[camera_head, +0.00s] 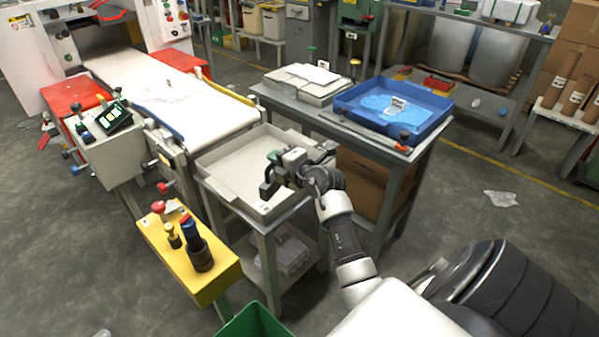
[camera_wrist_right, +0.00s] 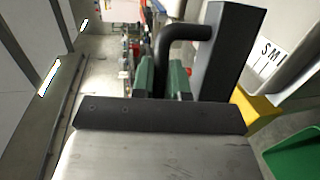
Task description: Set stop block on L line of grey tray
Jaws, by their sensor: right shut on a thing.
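The grey tray (camera_head: 222,165) stands on a small metal stand beside the conveyor. My right gripper (camera_head: 274,158) is over the right part of the tray, its green finger pads (camera_wrist_right: 164,78) shut on the curved black handle of a dark block, the stop block (camera_wrist_right: 221,50). The block also shows in the head view (camera_head: 268,188), close to the tray's front right side; I cannot tell whether it touches the tray. A white label with the letters S and M (camera_wrist_right: 270,58) shows at the right of the wrist view; the L line is not visible there. My left gripper is not in view.
The white conveyor (camera_head: 190,105) runs at the left with a control box (camera_head: 110,150). A yellow box with knobs (camera_head: 190,265) stands in front of the tray. A blue tray (camera_head: 440,108) sits on the table behind at right. A green bin (camera_head: 255,322) is at the bottom.

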